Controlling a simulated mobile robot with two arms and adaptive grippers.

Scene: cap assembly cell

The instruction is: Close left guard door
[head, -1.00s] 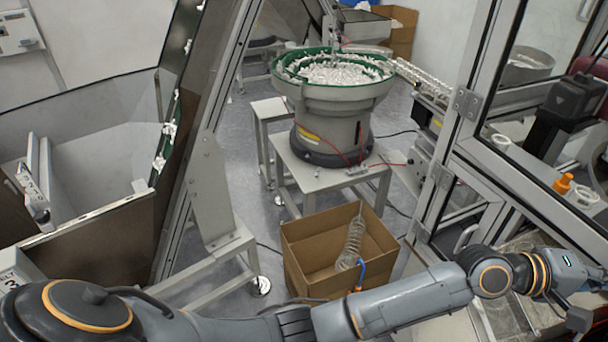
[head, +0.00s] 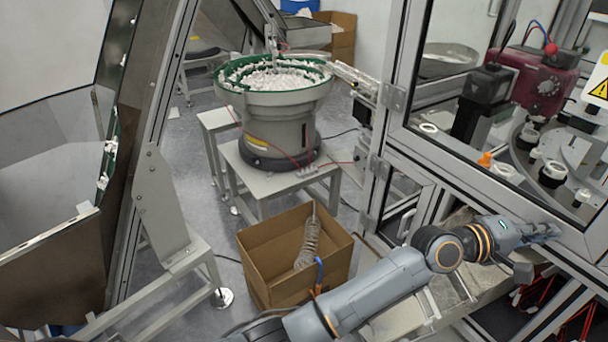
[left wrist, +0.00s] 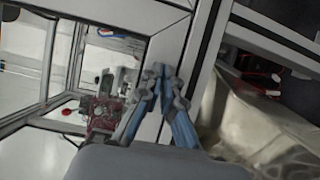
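The left guard door (head: 480,187) is a clear panel in a silver metal frame, at the right of the head view. Hinges (head: 397,97) show on its left post, and its lower rail slants down to the right. I cannot tell how far it stands open. My left gripper (head: 556,230) reaches from below to the door's lower rail. In the left wrist view, the gripper's fingertips (left wrist: 161,72) are together with nothing seen between them. They are in front of a pale frame profile (left wrist: 168,45); contact is unclear. My right gripper is not in view.
Behind the panel are an orange part (head: 486,159) and round white-topped fixtures (head: 553,172). A cardboard box (head: 262,262) with a coiled hose stands on the floor by my left arm. A bowl feeder (head: 275,110) on a stand is behind it.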

